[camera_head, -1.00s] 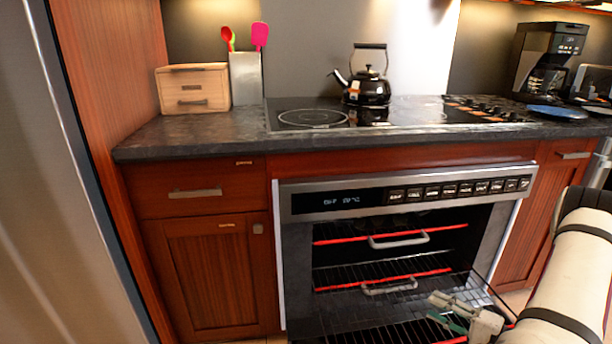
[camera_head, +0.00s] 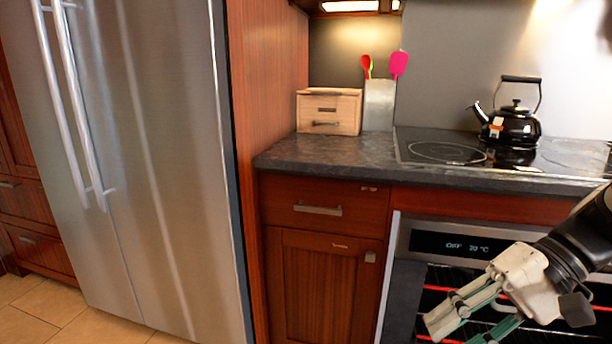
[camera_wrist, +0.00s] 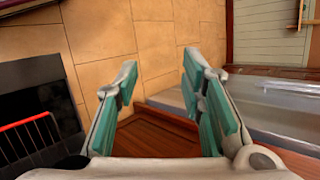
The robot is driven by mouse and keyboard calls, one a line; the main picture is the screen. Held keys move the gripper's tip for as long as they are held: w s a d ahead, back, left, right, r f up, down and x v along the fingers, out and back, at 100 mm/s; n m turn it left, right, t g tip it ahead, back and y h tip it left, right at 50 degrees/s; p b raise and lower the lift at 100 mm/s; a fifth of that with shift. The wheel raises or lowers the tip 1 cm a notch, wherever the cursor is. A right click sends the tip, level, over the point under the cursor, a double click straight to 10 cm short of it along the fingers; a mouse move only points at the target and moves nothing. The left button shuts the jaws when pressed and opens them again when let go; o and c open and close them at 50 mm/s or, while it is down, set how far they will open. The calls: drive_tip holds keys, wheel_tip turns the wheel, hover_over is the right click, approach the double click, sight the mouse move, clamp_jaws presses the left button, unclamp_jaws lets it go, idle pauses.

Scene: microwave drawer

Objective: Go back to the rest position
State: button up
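My gripper (camera_head: 470,325) is at the lower right of the head view, in front of the oven (camera_head: 455,245). Its fingers are spread apart with nothing between them. In the wrist view the two teal-padded fingers (camera_wrist: 160,95) also stand wide apart, with tiled floor and a wooden cabinet beyond them. The oven's display and red-edged racks show behind my gripper; the rest of the oven is cut off or hidden by my arm.
A steel fridge (camera_head: 165,170) stands at the left. The counter (camera_head: 300,160) holds a small wooden drawer box (camera_head: 329,112), a utensil holder (camera_head: 379,105) and a black kettle (camera_head: 511,127) on the cooktop. The floor (camera_head: 50,315) is clear at the lower left.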

drive_tip(key=s+a+r+n+t+h, duration=0.1)
drive_tip(key=s+n+h, duration=0.1)
drive_tip(key=s+h, duration=0.45)
drive_tip(key=s+a+r+n+h, duration=0.1)
drive_tip(key=s+h, duration=0.2)
drive_tip(key=s, duration=0.7)
wheel_tip(320, 180, up, 29)
drive_tip(key=d+t+p, duration=0.1)
drive_tip(key=t+p, duration=0.2)
drive_tip(key=p, duration=2.4)
drive_tip(key=shift+f+t, duration=0.15)
drive_tip(key=shift+t, duration=0.25)
drive_tip(key=shift+w, duration=0.1)
